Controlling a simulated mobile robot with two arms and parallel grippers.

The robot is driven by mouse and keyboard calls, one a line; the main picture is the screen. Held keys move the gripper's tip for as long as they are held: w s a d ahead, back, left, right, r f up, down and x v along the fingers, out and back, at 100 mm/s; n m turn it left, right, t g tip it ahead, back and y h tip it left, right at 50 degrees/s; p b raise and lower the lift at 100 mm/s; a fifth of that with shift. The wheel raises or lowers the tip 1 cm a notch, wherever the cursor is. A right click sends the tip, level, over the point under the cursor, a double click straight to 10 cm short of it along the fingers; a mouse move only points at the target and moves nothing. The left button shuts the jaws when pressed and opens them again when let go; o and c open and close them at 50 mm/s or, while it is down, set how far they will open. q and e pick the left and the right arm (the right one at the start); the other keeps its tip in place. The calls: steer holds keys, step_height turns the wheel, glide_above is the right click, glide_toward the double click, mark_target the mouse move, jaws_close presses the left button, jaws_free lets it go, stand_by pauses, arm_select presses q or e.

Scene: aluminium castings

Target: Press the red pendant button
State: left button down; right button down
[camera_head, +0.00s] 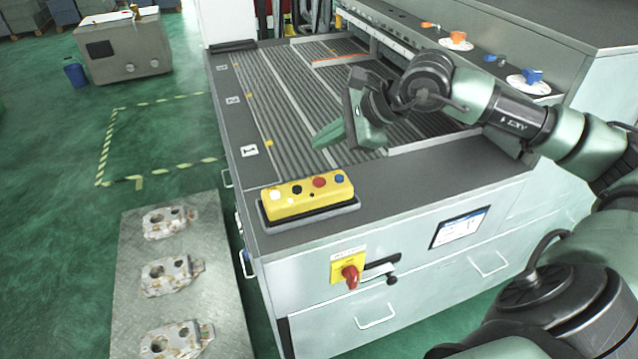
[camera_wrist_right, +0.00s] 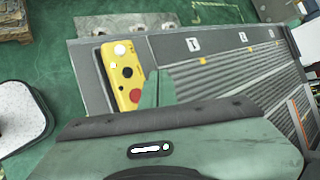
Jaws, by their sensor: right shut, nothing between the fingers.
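The yellow pendant (camera_head: 309,199) lies in a dark tray at the near left corner of the machine top. Its red button (camera_head: 320,182) sits between a black and a blue button, with a white one at the left end. My right gripper (camera_head: 316,143) is shut and empty, above the slatted bed and behind the pendant, apart from it. In the right wrist view the pendant (camera_wrist_right: 123,72) lies beyond the fingertips (camera_wrist_right: 157,88); its red button (camera_wrist_right: 136,95) shows just left of them, and the blue button is hidden. My left gripper is not in view.
A red rotary switch on a yellow plate (camera_head: 337,270) and a screen (camera_head: 460,227) are on the machine's front. Orange (camera_head: 458,37) and blue (camera_head: 533,76) knobs stand at the back right. A plate with several castings (camera_head: 170,273) is at left.

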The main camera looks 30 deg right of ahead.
mark_target(323, 182)
step_height(323, 182, down, 6)
steer(key=b, duration=0.4)
steer(key=shift+f, duration=0.25)
steer(key=shift+f+b, duration=0.25)
steer(key=shift+b, duration=0.3)
stand_by(1.1)
steer(key=shift+f+b, duration=0.4)
steer(key=shift+b, duration=0.25)
steer(key=shift+f+b, duration=0.45)
steer(key=shift+b, duration=0.15)
stand_by(0.6)
steer(key=shift+r, duration=0.1)
steer(key=shift+r+p, duration=0.45)
steer(key=shift+r, duration=0.35)
